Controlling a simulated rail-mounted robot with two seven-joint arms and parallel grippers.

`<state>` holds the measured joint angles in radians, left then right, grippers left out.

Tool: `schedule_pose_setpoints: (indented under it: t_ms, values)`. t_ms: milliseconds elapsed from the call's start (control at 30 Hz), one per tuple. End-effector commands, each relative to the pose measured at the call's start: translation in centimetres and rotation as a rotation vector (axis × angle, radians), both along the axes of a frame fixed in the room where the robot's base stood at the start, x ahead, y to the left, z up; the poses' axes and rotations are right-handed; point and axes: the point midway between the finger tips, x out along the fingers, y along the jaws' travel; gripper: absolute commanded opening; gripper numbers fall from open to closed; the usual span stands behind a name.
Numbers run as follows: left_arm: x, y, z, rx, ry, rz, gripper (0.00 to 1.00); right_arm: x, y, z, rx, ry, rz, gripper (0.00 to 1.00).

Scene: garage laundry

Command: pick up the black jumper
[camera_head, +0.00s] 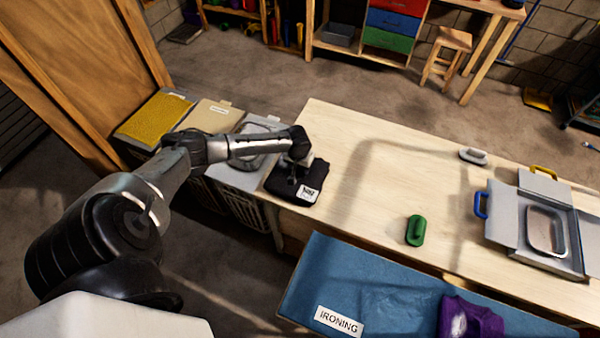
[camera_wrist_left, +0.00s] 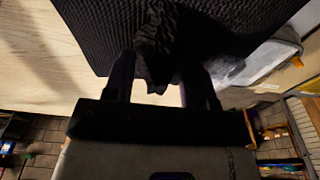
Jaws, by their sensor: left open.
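The black jumper (camera_head: 318,174) lies folded on the left end of the wooden table, with a white label on its near corner. My left gripper (camera_head: 296,175) is over the jumper, pointing down. In the left wrist view, the ribbed black cloth of the jumper (camera_wrist_left: 215,25) fills the top of the picture. A bunched fold of it stands between the two spread fingers of my left gripper (camera_wrist_left: 160,72), which is open. The exact contact of fingers and cloth is too dark to tell. My right gripper is not in view.
The wooden table (camera_head: 370,190) is clear around its middle. A green brush-like item (camera_head: 415,230), a grey item (camera_head: 473,156) and an open grey box (camera_head: 500,238) are to the right. A blue ironing board (camera_head: 390,290) with a purple garment (camera_head: 470,318) is in front. Hampers (camera_head: 240,205) stand left.

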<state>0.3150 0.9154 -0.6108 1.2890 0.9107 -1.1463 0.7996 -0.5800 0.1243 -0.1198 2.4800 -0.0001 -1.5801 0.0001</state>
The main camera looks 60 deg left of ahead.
Motion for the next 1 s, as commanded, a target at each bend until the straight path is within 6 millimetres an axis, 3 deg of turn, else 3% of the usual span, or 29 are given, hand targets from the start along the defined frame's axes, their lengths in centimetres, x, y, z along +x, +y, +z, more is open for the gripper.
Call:
schedule_pose_setpoints:
  t_ms: [200, 733, 1000]
  values:
    - [0.01, -0.02, -0.01, 0.0, 0.0, 0.0, 0.5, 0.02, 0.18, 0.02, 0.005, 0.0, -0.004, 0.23]
    - [-0.01, -0.02, 0.0, 0.0, 0.0, 0.0, 0.0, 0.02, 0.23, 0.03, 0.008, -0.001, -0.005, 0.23]
    - [0.04, 0.01, 0.09, 0.0, -0.001, 0.0, 0.0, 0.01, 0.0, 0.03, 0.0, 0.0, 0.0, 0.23]
